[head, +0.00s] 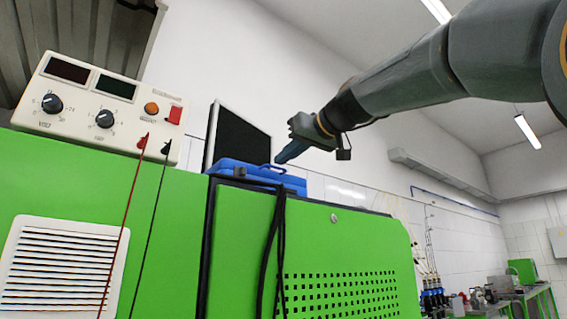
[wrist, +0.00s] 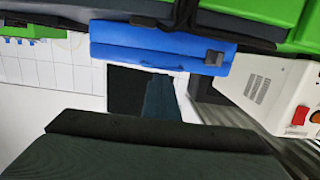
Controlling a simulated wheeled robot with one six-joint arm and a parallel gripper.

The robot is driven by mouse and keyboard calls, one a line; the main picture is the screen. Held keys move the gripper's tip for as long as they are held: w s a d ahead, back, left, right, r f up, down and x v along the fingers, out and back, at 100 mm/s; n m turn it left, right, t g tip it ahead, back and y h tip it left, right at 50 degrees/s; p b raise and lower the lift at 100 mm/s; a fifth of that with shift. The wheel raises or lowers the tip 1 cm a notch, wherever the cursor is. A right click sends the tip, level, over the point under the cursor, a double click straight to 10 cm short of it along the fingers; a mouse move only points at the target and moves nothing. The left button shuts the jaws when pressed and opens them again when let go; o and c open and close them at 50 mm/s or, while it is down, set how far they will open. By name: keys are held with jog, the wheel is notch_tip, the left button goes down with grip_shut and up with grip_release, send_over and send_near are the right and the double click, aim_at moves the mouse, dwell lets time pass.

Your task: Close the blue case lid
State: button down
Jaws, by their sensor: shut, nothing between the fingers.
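The blue case (head: 250,178) lies on top of the green bench. A handle and a dark latch show on its front side. It also shows at the top of the wrist view (wrist: 150,45), upside down. Its lid appears to lie low over the base; I cannot tell whether it is fully down. My gripper (head: 280,158) is shut and empty, its fingertips just above the right part of the case in the head view. I cannot tell whether they touch the lid. In the wrist view the dark fingers (wrist: 161,98) point toward the case.
A dark flat panel (head: 238,138) stands upright behind the case. A white power supply (head: 100,105) with knobs and leads stands to the left. Black cables (head: 273,245) hang down the bench front (head: 350,245). Free air lies right of the gripper.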

jog(key=shift+s+d+f+b, duration=0.1)
jog(key=shift+f+b, duration=0.3)
jog(key=shift+f, duration=0.2)
jog(key=s+d+r, duration=0.4)
jog(key=s+d, duration=0.2)
jog(key=s, duration=0.2)
jog(key=shift+s+d+r, duration=0.3)
jog(key=shift+d+r, duration=0.05)
jog(key=shift+d, duration=0.05)
